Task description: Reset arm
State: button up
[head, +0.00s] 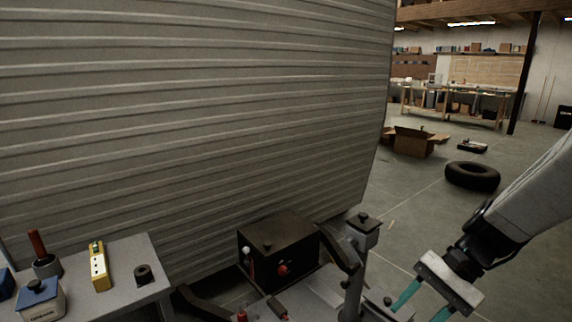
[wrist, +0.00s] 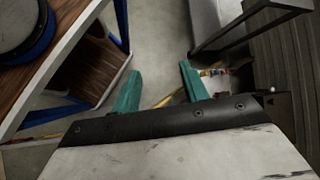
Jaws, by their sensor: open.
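My gripper (head: 424,303) is at the lower right of the head view, its two teal fingers pointing down and to the left. In the wrist view my gripper (wrist: 160,76) shows its teal fingers spread apart with nothing between them. Floor and a thin yellow strip show beyond the fingers. The gripper is to the right of a metal hitch post (head: 362,236) and a black box (head: 277,250) with a red knob. I cannot tell whether the fingers touch anything at the lower edge of the head view.
A ribbed camper wall (head: 190,110) fills the left. A grey table (head: 128,262) at lower left holds a yellow tool (head: 98,266) and a blue-topped box (head: 40,299). A tire (head: 472,176) and an open carton (head: 410,145) lie on the floor. A wood-topped bench (wrist: 75,55) is left in the wrist view.

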jog(key=s+d+r+n+t+h, duration=0.3)
jog(key=s+r+n+h, duration=0.5)
jog(key=s+r, duration=0.3)
jog(key=shift+s+r+t, duration=0.3)
jog(key=shift+s+t, duration=0.2)
jog(key=shift+s, duration=0.3)
